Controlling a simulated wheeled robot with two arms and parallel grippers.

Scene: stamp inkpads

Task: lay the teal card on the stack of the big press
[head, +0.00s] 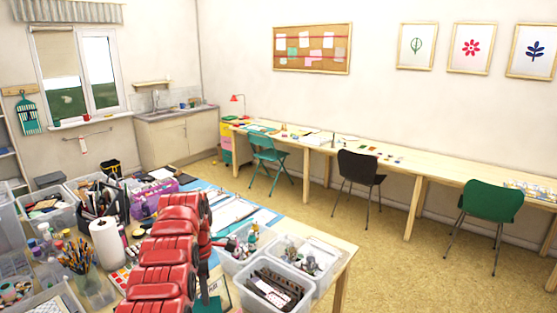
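My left gripper (203,287) hangs low at the near edge of the cluttered table, below my red arm links. It is small and dark here, and its finger gap does not show clearly. A flat teal piece (210,305), which looks like the teal card, is right at its fingertips and partly cut by the bottom edge. I cannot tell whether the fingers grip it. I cannot make out the big press or its stack. My red arm hides part of the table. My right gripper is not in view.
Clear bins (322,262) with small items stand at the table's right end. A paper roll (107,243), brush pot (78,262) and purple case (153,197) crowd the left. A blue mat (266,216) bears white sheets. Chairs and a long wall desk (400,165) stand beyond open floor.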

